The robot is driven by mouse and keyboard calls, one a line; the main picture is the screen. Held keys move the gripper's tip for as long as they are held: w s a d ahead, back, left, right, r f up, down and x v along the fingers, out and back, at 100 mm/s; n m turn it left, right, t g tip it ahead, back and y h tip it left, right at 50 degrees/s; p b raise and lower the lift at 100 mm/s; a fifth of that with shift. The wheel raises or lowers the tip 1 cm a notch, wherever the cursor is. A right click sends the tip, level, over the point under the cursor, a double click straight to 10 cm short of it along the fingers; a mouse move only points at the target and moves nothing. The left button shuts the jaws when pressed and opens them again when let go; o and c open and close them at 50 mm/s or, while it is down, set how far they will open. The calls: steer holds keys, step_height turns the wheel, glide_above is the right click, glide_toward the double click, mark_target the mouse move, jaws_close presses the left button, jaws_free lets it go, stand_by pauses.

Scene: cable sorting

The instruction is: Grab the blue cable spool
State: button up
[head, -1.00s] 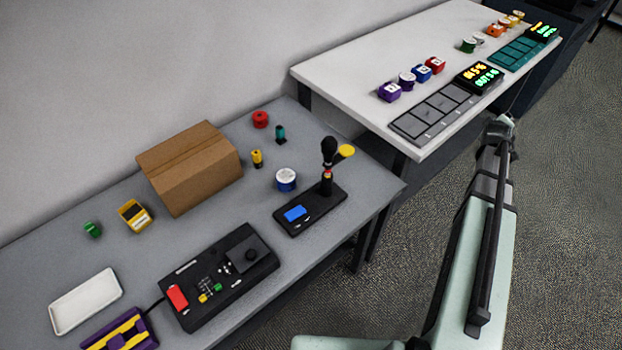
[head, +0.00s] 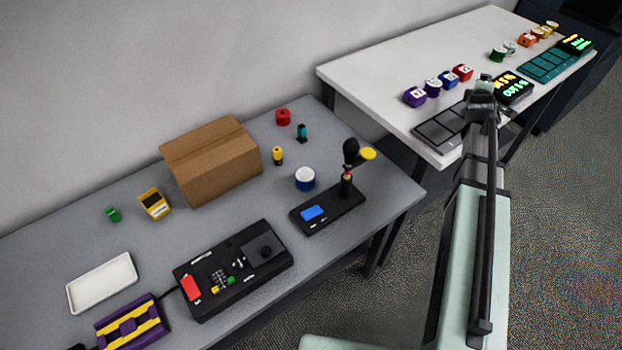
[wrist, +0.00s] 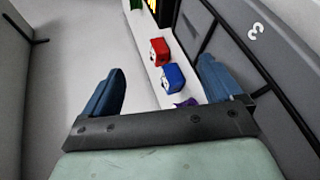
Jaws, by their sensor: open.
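A blue spool (head: 447,80) with a white label stands on the white table, in a row between a dark purple-blue spool (head: 432,87) and a red spool (head: 462,73). In the wrist view the blue spool (wrist: 173,77) lies beyond and between my fingers, with the red spool (wrist: 158,52) above it and a purple one (wrist: 186,103) partly hidden below. My gripper (wrist: 161,67) is open and empty, with its two blue fingers wide apart. In the head view my gripper (head: 482,84) is over the white table, right of the row, apart from the spools.
A grey sectioned tray (head: 436,131) lies partly hidden under my arm, with a lit display (head: 513,88) at its end. A purple spool (head: 414,97) ends the row. A teal tray (head: 548,66) is farther back. Another blue-and-white spool (head: 305,179) stands on the grey table.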

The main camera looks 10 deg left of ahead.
steer(key=a+n, duration=0.1)
steer(key=a, duration=0.4)
steer(key=s+a+n+g+y, duration=0.1)
steer(key=a, duration=0.5)
steer(key=s+a+n+g+y, duration=0.1)
steer(key=a+n, duration=0.1)
steer(key=a, duration=0.4)
steer(key=shift+s+a+f, duration=0.15)
steer(key=shift+s+a, duration=0.05)
steer(key=shift+a, duration=0.05)
steer(key=s+a+n+g+y, duration=0.2)
steer(key=s+a+n, duration=0.3)
steer(key=a, duration=0.9)
steer(key=r+n+g, duration=0.1)
steer(key=n+g, duration=0.4)
steer(key=n, duration=0.2)
glide_above(304, 174)
steer(key=s+a+f, duration=0.2)
steer(key=s+f, duration=0.2)
steer(key=s, duration=0.1)
steer(key=shift+h, duration=0.5)
steer(key=x, duration=0.8)
steer(key=shift+w+d+f, duration=0.1)
steer(key=shift+w+f, duration=0.05)
steer(key=shift+f, duration=0.1)
